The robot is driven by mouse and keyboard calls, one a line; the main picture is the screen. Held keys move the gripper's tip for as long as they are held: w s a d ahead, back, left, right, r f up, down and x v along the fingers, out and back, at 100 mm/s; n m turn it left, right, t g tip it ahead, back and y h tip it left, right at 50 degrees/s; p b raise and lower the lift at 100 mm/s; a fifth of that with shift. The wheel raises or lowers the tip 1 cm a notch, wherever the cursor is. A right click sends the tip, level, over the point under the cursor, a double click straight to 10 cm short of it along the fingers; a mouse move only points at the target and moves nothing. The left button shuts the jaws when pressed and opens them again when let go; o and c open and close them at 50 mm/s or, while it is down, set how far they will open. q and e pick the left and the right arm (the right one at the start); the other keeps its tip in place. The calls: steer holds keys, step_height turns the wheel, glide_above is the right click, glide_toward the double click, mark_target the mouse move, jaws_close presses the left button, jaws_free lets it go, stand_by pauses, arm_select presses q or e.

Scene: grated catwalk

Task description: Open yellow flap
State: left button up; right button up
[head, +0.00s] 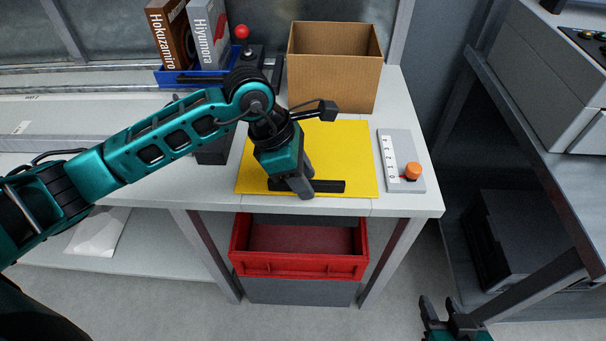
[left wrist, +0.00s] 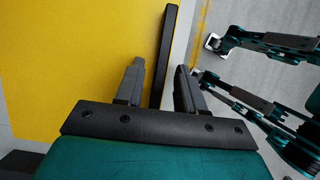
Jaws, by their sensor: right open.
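The yellow flap (head: 345,150) lies flat and closed in the worktop. A black bar handle (head: 328,187) runs along its front edge. My left gripper (head: 302,190) points down at the handle's middle, hiding part of it. In the left wrist view the black handle (left wrist: 168,60) shows between the two fingers of my left gripper (left wrist: 158,88), which stand apart, with a gap on the left side. The yellow flap (left wrist: 80,55) fills that view's left part. My right gripper (head: 447,308) is open and empty, low in front of the bench at the right.
A cardboard box (head: 333,75) stands behind the flap. A grey panel with an orange knob (head: 412,170) lies right of it. A blue tray (head: 190,77) with boxes and a red-knobbed joystick (head: 241,32) stand behind left. A red crate (head: 300,264) sits below the flap.

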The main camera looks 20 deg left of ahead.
arm_select(q)
jaws_close()
stand_by(0.6)
